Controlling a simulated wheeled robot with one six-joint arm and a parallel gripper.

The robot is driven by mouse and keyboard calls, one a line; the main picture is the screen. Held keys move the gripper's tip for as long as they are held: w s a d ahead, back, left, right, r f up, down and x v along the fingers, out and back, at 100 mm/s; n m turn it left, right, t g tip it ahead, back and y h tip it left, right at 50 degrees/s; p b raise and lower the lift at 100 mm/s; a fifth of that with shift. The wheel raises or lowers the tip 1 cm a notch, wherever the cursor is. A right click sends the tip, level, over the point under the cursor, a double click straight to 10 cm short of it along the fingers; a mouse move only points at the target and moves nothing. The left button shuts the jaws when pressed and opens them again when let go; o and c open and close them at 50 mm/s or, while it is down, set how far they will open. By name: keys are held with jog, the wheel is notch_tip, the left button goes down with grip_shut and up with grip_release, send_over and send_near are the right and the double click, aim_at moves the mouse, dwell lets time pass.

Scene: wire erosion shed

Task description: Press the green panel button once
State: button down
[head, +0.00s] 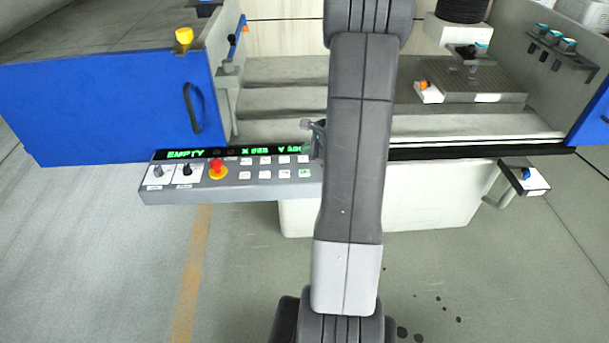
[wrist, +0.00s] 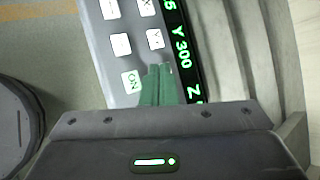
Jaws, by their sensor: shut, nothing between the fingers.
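The grey control panel (head: 240,190) hangs at the front of the machine. Its button with a green mark (head: 305,173) is in the lower row at the right, beside my arm. In the wrist view this white button carries green "ON" lettering (wrist: 130,82). My gripper shows in the wrist view as two green fingers (wrist: 158,70), shut together and empty. Their tips appear over the panel between the ON button and the display strip, to the right of the button. I cannot tell whether they touch the panel. In the head view my arm hides most of the gripper.
Other white buttons lie beside the ON button. A blue machine door (head: 105,108) stands at the left.

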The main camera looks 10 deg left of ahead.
aim_at(307, 173)
jog(key=shift+f+b, duration=2.3)
jog(key=shift+f, duration=0.9)
jog(key=shift+f+b, duration=0.4)
jog(key=shift+b, duration=0.15)
jog(key=shift+f+b, duration=0.35)
jog(key=shift+b, duration=0.05)
jog(key=shift+r, duration=0.15)
jog(key=shift+r+p, duration=0.6)
jog(key=shift+r, duration=0.05)
jog(key=shift+r+p, duration=1.9)
jog(key=shift+r, duration=0.65)
